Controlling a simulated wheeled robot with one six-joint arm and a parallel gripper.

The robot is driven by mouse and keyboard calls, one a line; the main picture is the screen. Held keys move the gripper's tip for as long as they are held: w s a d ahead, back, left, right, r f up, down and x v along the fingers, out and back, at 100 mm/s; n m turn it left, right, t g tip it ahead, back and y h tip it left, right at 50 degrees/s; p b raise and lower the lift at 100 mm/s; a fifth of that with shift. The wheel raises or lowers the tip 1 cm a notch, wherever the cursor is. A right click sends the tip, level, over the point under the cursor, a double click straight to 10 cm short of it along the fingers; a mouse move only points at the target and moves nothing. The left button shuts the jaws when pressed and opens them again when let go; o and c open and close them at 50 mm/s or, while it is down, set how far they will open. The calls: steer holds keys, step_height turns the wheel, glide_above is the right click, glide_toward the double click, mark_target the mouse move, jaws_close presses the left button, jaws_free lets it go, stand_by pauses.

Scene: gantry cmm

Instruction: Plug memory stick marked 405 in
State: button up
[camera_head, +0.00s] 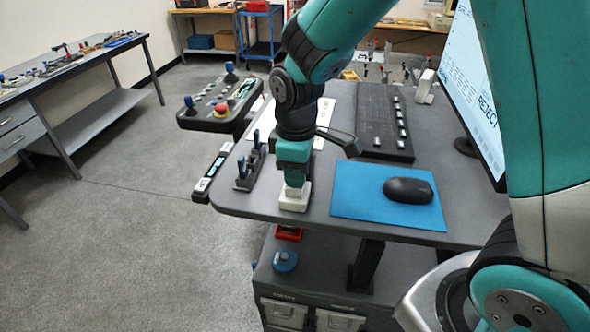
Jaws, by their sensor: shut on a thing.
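My gripper (293,181) points down at the front left of the grey tabletop, with its jaws shut. What it holds is small and mostly hidden; I cannot read any marking such as 405. A white block (294,201) is right under the jaws, at the tabletop's front edge; I cannot tell whether the held thing touches it or is in it. Just left, a dark rack (245,182) holds upright blue-topped pieces (256,138), too small to read. A black strip with pale labels (212,172) sits at the table's left edge.
A blue mat (350,205) with a black mouse (408,190) lies to the right. A black keyboard (378,120) is behind, with a monitor (470,90) at right. A joystick console (218,105) stands back left.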

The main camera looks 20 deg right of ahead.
steer(key=o, duration=0.8)
steer(key=shift+r, duration=0.1)
